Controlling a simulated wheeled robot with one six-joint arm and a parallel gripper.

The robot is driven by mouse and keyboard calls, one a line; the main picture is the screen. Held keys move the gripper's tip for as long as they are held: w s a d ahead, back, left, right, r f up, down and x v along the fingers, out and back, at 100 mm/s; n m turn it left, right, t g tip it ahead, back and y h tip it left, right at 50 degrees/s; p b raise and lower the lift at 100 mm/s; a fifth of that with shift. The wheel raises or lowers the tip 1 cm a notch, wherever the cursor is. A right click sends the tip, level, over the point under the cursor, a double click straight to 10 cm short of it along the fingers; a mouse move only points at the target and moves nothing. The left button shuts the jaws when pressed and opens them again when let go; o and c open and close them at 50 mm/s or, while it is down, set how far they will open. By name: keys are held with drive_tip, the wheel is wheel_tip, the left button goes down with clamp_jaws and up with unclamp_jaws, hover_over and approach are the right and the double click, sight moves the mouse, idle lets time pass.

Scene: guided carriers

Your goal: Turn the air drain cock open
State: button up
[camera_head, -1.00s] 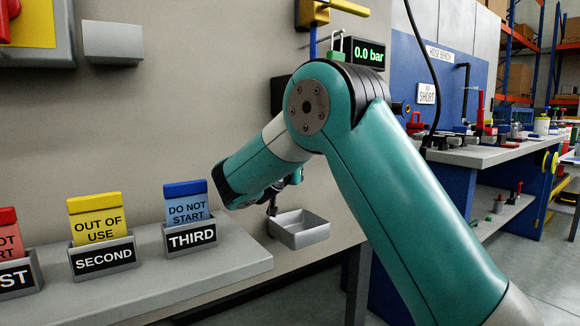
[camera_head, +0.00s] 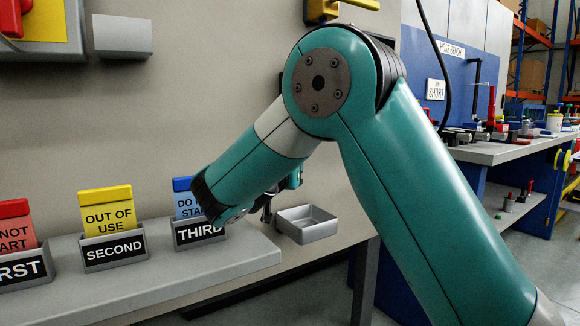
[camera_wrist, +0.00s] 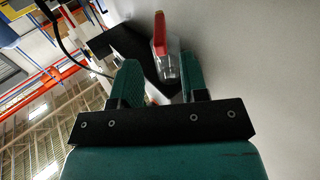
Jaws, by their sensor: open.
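In the wrist view my gripper (camera_wrist: 160,74) is open, its two teal fingers apart with nothing held. Just beyond the fingertips, about between them, is a narrow red lever-like part (camera_wrist: 159,32) on a pale, shiny body (camera_wrist: 167,66). It looks like the drain cock's handle, but I cannot be sure. A black block stands beside it. No contact with the fingers shows. In the head view my arm covers the cock, and only a small part of my gripper (camera_head: 267,212) shows below the wrist, by the wall.
A grey open tray (camera_head: 310,235) sits right of my gripper, close by. A grey shelf (camera_head: 200,262) carries card holders labelled SECOND (camera_head: 113,252) and THIRD (camera_head: 197,235). A hose bench (camera_head: 485,152) stands at the right. A grey box (camera_head: 122,36) is on the wall.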

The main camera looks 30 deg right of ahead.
drive_tip(key=shift+d, duration=0.1)
drive_tip(key=c, duration=0.3)
drive_tip(key=d+f+y+p, duration=0.1)
drive_tip(key=p, duration=0.1)
drive_tip(key=s+d+f+n+g+y+p, duration=0.1)
drive_tip(key=d+y, duration=0.1)
drive_tip(key=shift+s+d+f+n+g+p, duration=0.1)
drive_tip(key=shift+s+f+n+g+p, duration=0.05)
drive_tip(key=shift+f+n+g+p, duration=0.2)
clamp_jaws()
drive_tip(key=s+d+r+g+y+p, duration=0.1)
drive_tip(key=s+d+r+y+p, duration=0.35)
drive_tip(key=p, duration=1.05)
drive_tip(key=s+d+r+g+y+p, duration=0.15)
drive_tip(key=r+y+p, duration=0.6)
drive_tip(key=p, duration=0.75)
drive_tip(key=w+a+f+p, duration=0.2)
drive_tip(key=w+f+p, duration=0.2)
drive_tip(key=w+f, duration=0.4)
drive_tip(key=shift+w+a+t+h, duration=0.3)
drive_tip(key=shift+w+a+h, duration=0.1)
